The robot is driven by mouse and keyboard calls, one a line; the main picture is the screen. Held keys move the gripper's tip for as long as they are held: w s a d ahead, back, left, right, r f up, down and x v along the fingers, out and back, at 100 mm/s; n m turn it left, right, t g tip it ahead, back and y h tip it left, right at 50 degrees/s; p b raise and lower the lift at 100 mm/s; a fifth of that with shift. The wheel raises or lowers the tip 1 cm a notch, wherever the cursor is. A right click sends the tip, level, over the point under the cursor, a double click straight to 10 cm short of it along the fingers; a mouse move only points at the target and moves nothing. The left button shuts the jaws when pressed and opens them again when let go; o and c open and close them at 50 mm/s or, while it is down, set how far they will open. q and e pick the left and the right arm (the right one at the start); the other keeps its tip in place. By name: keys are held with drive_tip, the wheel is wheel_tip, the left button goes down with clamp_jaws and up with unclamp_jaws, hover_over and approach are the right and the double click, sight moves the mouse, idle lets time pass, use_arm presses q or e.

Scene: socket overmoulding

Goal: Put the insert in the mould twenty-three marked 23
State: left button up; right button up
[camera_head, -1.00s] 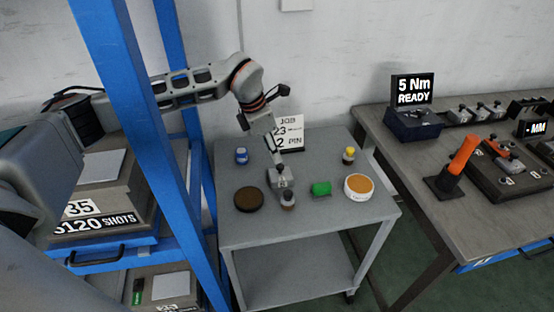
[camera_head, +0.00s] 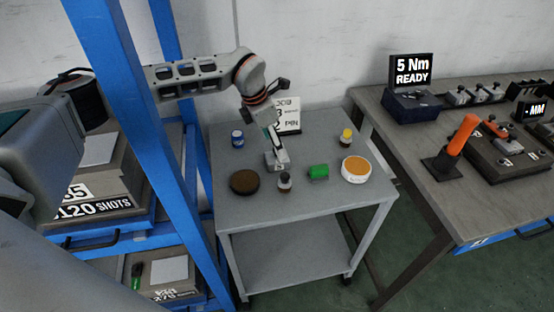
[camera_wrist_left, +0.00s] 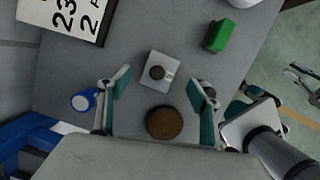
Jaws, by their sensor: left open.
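A small light grey square block with a dark round centre, which looks like the insert (camera_wrist_left: 158,72), lies on the grey trolley top (camera_head: 325,207). It also shows in the head view (camera_head: 278,161). My left gripper (camera_wrist_left: 160,76) is open above it, with one green-padded finger on each side and neither seen touching it. In the head view my left gripper (camera_head: 273,145) hangs just over the block. Mould blocks stand on the blue rack, one marked 35 (camera_head: 90,197); I cannot read a 23 on any. A robot hand at the wrist view's right edge may be my right gripper; its state is unclear.
A job sign (camera_head: 289,116) stands behind. The blue rack post (camera_head: 150,140) is beside my left arm.

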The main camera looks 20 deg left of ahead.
use_arm(q)
drive_tip(key=x, duration=0.4)
drive_tip(key=shift+d+f, duration=0.1)
clamp_jaws()
wheel_tip(320, 180, up, 20)
idle(0.7)
